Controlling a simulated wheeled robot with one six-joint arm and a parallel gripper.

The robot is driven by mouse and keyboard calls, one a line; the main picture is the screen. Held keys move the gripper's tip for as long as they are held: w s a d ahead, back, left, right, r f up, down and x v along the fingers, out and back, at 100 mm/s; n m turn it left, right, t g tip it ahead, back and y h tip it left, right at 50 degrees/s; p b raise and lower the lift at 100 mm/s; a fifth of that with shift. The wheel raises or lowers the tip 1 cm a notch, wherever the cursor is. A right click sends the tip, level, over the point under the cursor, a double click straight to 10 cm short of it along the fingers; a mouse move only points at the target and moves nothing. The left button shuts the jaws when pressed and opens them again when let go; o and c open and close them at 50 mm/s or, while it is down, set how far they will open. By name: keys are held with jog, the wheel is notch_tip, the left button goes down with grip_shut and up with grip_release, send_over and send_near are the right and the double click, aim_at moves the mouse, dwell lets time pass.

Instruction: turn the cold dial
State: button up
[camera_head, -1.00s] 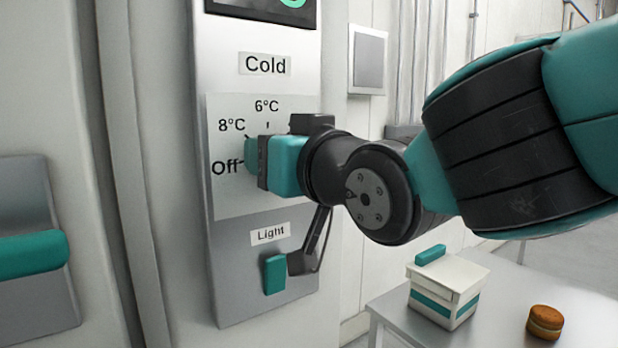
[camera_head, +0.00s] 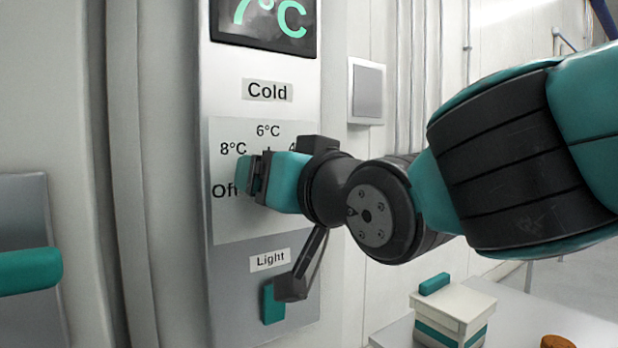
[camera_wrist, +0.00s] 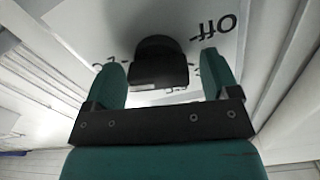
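The cold dial is a dark rounded knob (camera_wrist: 158,65) in the wrist view, on a pale plate with printed marks. My gripper (camera_head: 243,172) is at this plate, below the "Cold" label (camera_head: 267,91), and hides the dial in the head view. In the wrist view my gripper (camera_wrist: 163,66) has its two teal fingers on either side of the knob, with a narrow gap showing on each side, so it is open around it. The plate (camera_head: 240,226) shows "8°C", "6°C", a partly covered "4" and a partly covered "Off". The display (camera_head: 268,22) above reads 7°C.
A teal light switch (camera_head: 272,304) sits just below my gripper, under the "Light" label (camera_head: 270,261). A teal handle (camera_head: 28,272) juts out at the left. A table at the lower right holds a white box (camera_head: 453,307) and a brown round item (camera_head: 557,342).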

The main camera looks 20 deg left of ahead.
jog(key=p+v, duration=0.6)
jog(key=v, duration=1.1)
jog(key=shift+s, duration=0.2)
jog(key=shift+d, duration=0.1)
jog(key=w+d+f+m+g+h+p, duration=0.2)
jog(key=w+d+f+g+h, duration=0.15)
jog(key=d+f+h, duration=0.55)
jog(key=s+d+f+n+g, duration=0.1)
jog(key=s+d+f+g, duration=0.4)
jog(key=s+d+g, duration=0.2)
jog(key=shift+s+d+g+h, duration=0.2)
jog(key=shift+s+g+h, duration=0.15)
jog(key=shift+g, duration=0.2)
